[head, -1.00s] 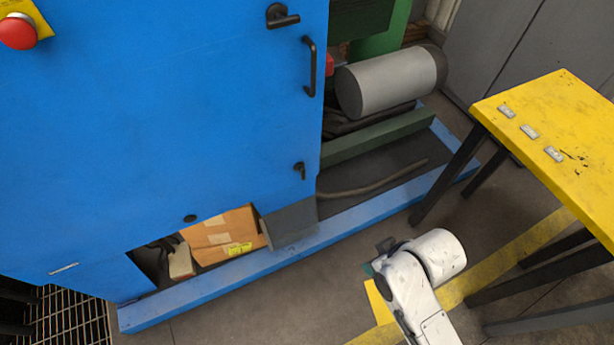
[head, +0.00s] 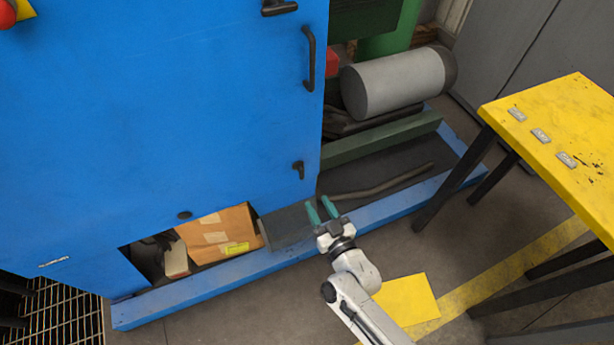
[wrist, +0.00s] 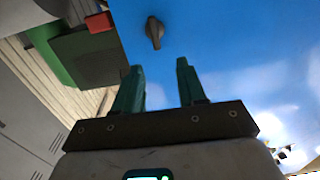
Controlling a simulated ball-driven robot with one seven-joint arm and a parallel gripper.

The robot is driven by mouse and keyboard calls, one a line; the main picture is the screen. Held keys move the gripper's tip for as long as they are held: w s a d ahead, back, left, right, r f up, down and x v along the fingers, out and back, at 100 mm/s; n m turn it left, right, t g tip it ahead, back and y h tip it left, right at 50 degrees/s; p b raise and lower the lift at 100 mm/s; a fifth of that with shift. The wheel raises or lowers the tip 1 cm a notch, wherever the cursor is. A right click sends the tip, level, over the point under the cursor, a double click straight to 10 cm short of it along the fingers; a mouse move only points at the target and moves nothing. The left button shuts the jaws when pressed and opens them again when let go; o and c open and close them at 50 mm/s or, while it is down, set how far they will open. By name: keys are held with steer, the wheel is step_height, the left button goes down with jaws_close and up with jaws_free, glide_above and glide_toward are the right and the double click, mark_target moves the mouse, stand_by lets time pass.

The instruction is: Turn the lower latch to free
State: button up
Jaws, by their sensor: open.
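The lower latch (head: 299,170) is a small black handle near the lower right corner of the blue cabinet door (head: 180,110). It also shows in the wrist view (wrist: 155,33), ahead of the fingertips and between their lines. My gripper (head: 322,210) has two teal fingers, spread apart with nothing between them. In the head view it is below and a little right of the latch, clear of it. In the wrist view my gripper (wrist: 158,78) points toward the blue door. An upper latch (head: 279,7) is at the top edge of the head view.
A black door handle (head: 308,58) is above the lower latch. A blue base rail (head: 225,277) runs below the door. A cardboard box (head: 220,238) sits in the lower opening. A yellow table (head: 560,135) stands to the right, with floor between.

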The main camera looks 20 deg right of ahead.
mark_target(303, 172)
steer(key=w+b, duration=0.1)
steer(key=w, duration=0.2)
steer(key=w+b, duration=0.1)
steer(key=w, duration=0.3)
steer(key=w+b, duration=0.1)
steer(key=w, duration=0.2)
steer(key=shift+w+d+b, duration=0.25)
steer(key=shift+w+b, duration=0.05)
steer(key=shift+w, duration=0.1)
jaws_close()
